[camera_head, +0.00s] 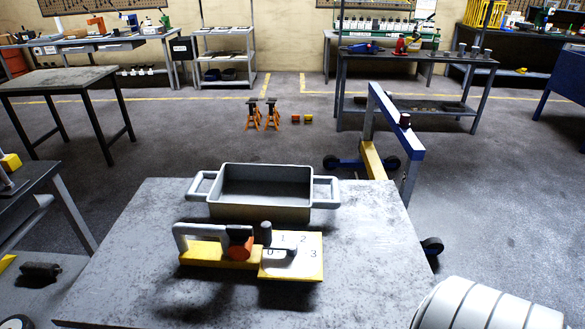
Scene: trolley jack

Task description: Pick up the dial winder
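What appears to be the dial winder (234,252) rests on the grey table in front of me. It has a yellow base, a grey arched handle on the left, an orange knob-like part and a dark upright peg near the middle. At its right end is a pale plate (301,262) with the digits 0, 1, 2 and 3. I cannot tell whether the plate is a separate piece. Nothing is holding it. Neither of my grippers is in view; a white ribbed part at the lower right seems to be my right arm.
A grey two-handled tray (262,212) stands just behind the winder on the table (120,285). A blue and yellow wheeled hoist (397,125) stands beyond the table's right side. The table's left and right parts are clear. Orange jack stands (272,114) are on the floor behind.

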